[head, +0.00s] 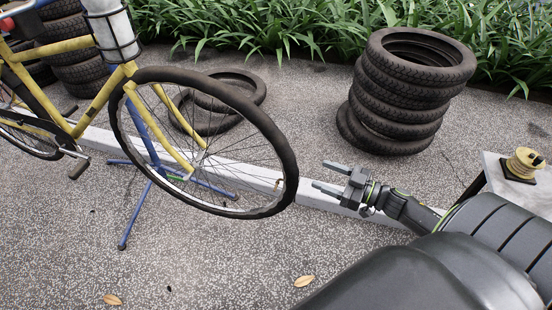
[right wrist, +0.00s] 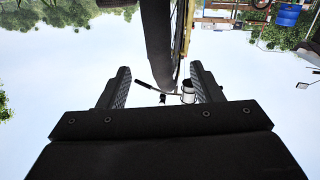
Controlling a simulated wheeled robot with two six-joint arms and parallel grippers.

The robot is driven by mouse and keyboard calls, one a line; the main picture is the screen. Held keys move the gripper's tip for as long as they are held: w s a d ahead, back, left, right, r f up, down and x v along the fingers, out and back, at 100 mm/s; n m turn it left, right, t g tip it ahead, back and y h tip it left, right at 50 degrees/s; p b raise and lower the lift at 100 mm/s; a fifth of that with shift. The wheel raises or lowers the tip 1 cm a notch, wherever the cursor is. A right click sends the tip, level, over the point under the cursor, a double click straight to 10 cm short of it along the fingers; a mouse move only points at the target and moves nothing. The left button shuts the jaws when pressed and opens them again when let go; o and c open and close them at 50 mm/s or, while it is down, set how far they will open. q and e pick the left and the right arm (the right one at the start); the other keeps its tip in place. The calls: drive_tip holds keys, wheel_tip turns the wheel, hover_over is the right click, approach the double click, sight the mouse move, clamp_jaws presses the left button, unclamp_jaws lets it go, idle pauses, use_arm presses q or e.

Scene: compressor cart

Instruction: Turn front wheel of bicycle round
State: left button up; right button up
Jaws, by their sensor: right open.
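The yellow bicycle (head: 91,104) stands at the left in the head view, by a blue repair stand (head: 141,122). Its front wheel (head: 286,157), with a black tyre and thin spokes, appears raised off the ground. My right gripper (head: 319,175) is open and empty just right of the tyre's right edge, with its fingers pointing at it and a small gap between. In the right wrist view the tyre (right wrist: 157,45) shows between and beyond the two spread fingers (right wrist: 161,88). My left gripper is not in view.
A stack of tyres (head: 400,112) stands at the back right, before green plants (head: 300,25). Loose tyres (head: 236,82) lie behind the wheel. A pale beam (head: 325,199) runs behind the wheel and gripper. A table with a yellow spool (head: 524,162) is at the right.

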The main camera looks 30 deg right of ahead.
sight(280, 158)
drive_tip(key=x, duration=1.4)
drive_tip(key=shift+w+p, duration=0.2)
drive_tip(key=shift+p, duration=0.2)
clamp_jaws()
